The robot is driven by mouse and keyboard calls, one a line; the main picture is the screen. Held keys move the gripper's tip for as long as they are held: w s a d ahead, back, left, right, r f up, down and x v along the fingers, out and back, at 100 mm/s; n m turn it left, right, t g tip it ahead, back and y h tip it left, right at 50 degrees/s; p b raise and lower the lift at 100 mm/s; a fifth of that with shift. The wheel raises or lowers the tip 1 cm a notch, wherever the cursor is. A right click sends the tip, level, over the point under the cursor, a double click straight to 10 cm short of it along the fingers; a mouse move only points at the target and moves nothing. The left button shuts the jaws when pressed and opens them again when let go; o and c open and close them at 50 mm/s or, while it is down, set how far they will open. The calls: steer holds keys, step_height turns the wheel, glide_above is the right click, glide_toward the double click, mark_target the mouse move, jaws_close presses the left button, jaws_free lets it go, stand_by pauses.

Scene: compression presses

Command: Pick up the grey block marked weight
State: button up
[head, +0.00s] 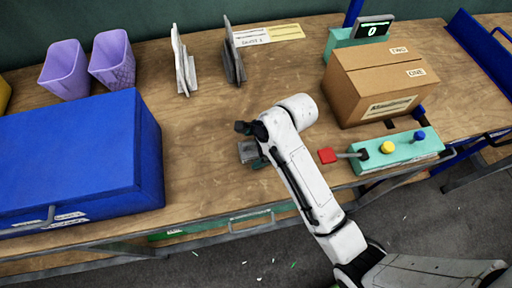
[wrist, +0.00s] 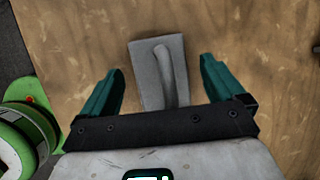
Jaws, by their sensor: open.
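The grey block (wrist: 147,80) lies on the wooden table and carries a raised grey handle (wrist: 165,65) on top. It also shows in the head view (head: 247,151), partly hidden by my arm. I cannot read a mark on it. My gripper (wrist: 160,80) is open, with one teal finger on each side of the block in the wrist view. The fingers look apart from the block, and their height above the table is hard to tell. In the head view my gripper (head: 254,150) is mostly hidden under my white arm.
A large blue box (head: 80,150) stands to the left, with purple bins (head: 112,58) behind it. A cardboard box (head: 372,85) and a teal control panel (head: 400,152) with a red-ended lever (head: 327,155) are to the right. The table between the blue box and the block is clear.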

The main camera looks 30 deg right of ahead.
steer(key=shift+c, duration=0.4)
steer(key=c, duration=1.5)
steer(key=shift+r, duration=0.15)
steer(key=shift+c, duration=0.5)
steer(key=shift+r, duration=0.1)
